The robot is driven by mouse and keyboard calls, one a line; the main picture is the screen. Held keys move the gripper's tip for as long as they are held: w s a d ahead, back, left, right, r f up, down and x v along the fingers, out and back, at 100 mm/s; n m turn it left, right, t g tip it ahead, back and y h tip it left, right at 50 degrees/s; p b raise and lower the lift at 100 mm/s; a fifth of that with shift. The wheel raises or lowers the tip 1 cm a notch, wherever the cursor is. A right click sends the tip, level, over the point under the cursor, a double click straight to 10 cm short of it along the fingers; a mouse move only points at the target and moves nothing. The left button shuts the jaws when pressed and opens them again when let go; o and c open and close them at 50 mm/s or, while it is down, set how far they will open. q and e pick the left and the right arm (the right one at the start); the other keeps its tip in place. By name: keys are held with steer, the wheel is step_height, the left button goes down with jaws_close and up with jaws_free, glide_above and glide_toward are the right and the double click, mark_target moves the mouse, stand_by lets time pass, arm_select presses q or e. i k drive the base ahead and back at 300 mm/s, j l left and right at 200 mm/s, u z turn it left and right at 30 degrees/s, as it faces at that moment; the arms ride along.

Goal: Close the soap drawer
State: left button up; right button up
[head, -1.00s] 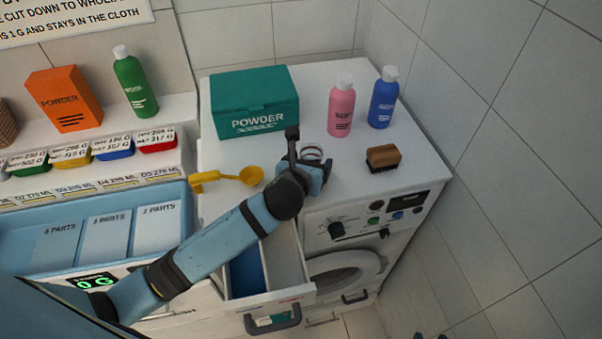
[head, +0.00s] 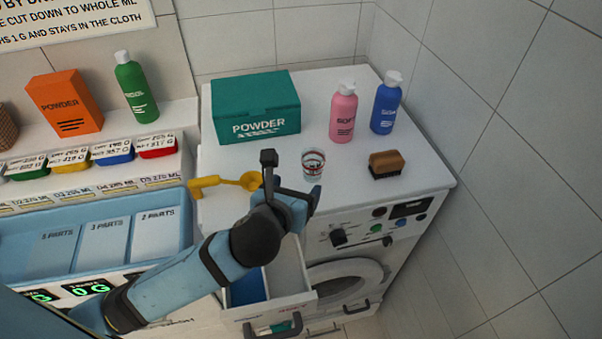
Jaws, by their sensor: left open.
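The soap drawer (head: 289,272) is pulled out from the left part of the white washing machine (head: 345,233). It shows a blue compartment on the left and a white one on the right. Its dark handle (head: 274,328) is at the front, low in the picture. My left gripper (head: 291,177) is open and empty above the machine's front top edge, behind and above the drawer. My left forearm hides the drawer's rear left part. My right gripper is not in view.
A small glass (head: 313,164) stands just beyond my left gripper, with a yellow scoop (head: 225,183) to its left. A teal powder box (head: 256,108), pink bottle (head: 343,117), blue bottle (head: 386,106) and brush (head: 386,164) stand on the machine. The round door (head: 346,277) is right of the drawer.

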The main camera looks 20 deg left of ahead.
mark_target(280, 290)
steer(key=k, duration=1)
